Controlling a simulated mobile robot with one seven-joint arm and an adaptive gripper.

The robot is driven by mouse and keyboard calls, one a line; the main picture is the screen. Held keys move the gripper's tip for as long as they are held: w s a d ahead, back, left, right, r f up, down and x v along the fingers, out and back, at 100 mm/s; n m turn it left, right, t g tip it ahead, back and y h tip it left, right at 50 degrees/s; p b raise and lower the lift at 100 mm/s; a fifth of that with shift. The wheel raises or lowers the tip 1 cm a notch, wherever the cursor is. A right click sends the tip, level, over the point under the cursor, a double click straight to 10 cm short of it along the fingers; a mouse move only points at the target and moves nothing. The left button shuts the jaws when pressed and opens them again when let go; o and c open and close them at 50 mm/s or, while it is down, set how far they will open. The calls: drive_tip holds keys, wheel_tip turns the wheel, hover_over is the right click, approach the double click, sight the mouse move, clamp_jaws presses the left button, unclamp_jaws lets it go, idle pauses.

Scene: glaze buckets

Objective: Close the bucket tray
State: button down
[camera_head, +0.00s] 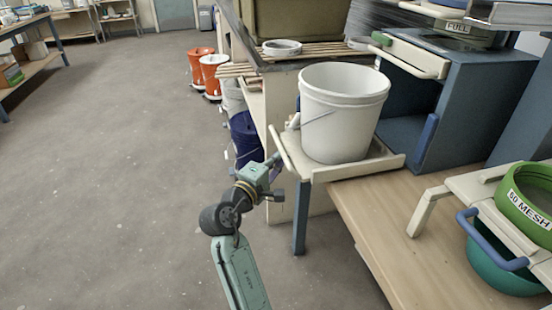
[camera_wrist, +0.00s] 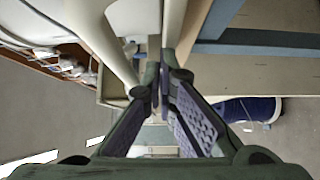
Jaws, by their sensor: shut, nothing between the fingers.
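The bucket tray (camera_head: 362,171) is a cream sliding tray, pulled out of the blue cabinet (camera_head: 478,95). A large white bucket (camera_head: 340,120) stands upright on it. My gripper (camera_head: 277,160) is at the tray's left end, close to its cream front edge. In the wrist view my gripper (camera_wrist: 160,75) has its fingers together and empty, with cream bars (camera_wrist: 108,48) close by the tips. Whether the fingertips touch the tray is not clear.
A wooden worktop (camera_head: 385,225) lies below the tray. At right are a green 50 MESH sieve (camera_head: 525,205) and a teal bowl (camera_head: 505,265). Orange buckets (camera_head: 212,72) stand on the floor behind. The floor at left is open.

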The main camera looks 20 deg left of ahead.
drive_tip(key=w+d+p, duration=0.1)
drive_tip(key=w+d, duration=0.1)
drive_tip(key=d, duration=0.1)
drive_tip(key=w+d, duration=0.2)
drive_tip(key=d, duration=0.2)
drive_tip(key=w+d+p, duration=0.1)
drive_tip(key=w+d, duration=0.2)
drive_tip(key=shift+d+p, duration=0.3)
drive_tip(key=shift+p, duration=0.05)
drive_tip(key=shift+a, duration=0.1)
